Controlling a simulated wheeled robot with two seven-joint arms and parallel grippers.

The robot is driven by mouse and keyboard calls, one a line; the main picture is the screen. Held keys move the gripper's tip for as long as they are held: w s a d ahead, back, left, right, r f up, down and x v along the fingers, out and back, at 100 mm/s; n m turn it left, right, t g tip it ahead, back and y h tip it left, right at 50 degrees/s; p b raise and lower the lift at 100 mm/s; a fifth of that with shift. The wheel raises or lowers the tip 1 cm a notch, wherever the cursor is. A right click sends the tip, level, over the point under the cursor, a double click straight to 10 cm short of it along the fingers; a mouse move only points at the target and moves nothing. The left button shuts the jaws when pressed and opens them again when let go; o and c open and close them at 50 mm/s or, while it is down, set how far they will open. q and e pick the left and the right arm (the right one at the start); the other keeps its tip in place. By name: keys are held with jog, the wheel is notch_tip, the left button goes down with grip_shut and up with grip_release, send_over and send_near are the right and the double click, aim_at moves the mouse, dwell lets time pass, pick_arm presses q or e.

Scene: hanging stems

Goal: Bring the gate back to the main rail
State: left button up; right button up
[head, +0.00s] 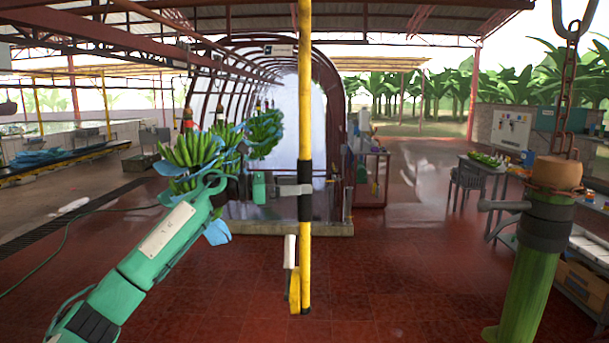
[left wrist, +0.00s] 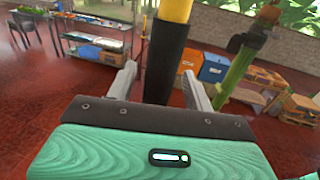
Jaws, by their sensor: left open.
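A yellow pole (head: 305,110) hangs down from the top of the head view, with a black sleeve (head: 305,205) around its middle. Red overhead rails (head: 180,30) run along the roof at the upper left. I cannot tell the gate apart from these rails, and the pole's upper end is out of view. My right gripper is not in view.
A thick green stem (head: 535,265) hangs on a rusty chain (head: 568,80) at the right. Banana bunches (head: 190,150) with blue sheets hang behind my left arm. A dark table (head: 485,165) stands at the back right. Red floor around the pole's lower end is clear.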

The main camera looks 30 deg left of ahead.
pick_arm(q)
jog(key=shift+x, duration=0.85)
jog(key=shift+c, duration=0.4)
grip_shut()
